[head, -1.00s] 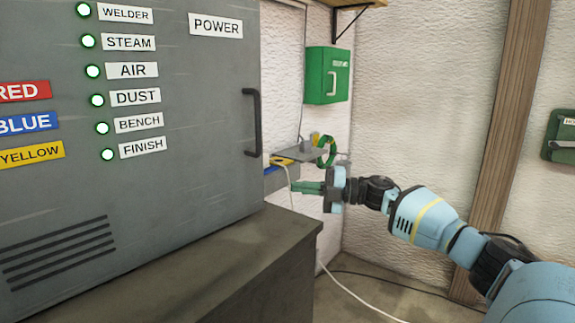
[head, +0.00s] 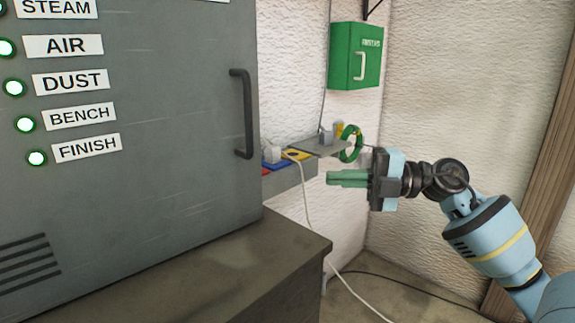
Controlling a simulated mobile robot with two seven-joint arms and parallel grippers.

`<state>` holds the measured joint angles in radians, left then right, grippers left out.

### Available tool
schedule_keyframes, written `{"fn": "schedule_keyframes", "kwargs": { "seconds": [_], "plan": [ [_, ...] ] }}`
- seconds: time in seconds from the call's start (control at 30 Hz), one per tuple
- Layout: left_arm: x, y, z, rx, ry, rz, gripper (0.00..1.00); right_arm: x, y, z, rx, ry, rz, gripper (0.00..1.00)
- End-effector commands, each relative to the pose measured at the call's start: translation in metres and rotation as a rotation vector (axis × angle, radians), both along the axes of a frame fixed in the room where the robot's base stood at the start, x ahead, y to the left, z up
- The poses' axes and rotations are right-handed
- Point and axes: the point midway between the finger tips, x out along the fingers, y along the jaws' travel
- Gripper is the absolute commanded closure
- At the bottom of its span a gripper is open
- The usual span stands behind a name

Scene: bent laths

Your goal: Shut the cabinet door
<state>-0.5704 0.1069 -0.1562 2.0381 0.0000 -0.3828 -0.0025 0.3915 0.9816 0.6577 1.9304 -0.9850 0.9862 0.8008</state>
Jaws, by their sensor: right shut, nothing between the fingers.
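The grey cabinet door (head: 180,190) fills the left of the head view. It carries a dark upright bar handle (head: 242,113) near its right edge. I cannot tell from this angle whether a gap stands behind that edge. My right gripper (head: 332,178) is to the right of the handle and a little lower, apart from the door. Its green fingers point left and are shut with nothing between them. My left gripper is not in view.
A dark bench top (head: 270,245) lies below the door. Behind the fingers are a socket strip (head: 290,177) with coloured sockets, a green ring (head: 350,143) and a white cable (head: 305,205). A green first-aid box (head: 345,55) hangs on the wall.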

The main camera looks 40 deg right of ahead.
Motion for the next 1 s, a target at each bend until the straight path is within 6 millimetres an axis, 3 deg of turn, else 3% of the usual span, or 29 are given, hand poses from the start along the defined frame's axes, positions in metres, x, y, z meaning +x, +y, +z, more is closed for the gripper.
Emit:
{"fn": "schedule_keyframes", "kwargs": {
  "seconds": [0.43,1.0],
  "plan": [
    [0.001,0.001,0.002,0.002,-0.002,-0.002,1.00,0.003,0.008,0.002,-0.006,-0.003,-0.003,1.00],
    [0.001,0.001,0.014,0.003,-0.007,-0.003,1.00,0.054,0.059,0.005,-0.004,-0.007,-0.002,1.00]
  ]
}}
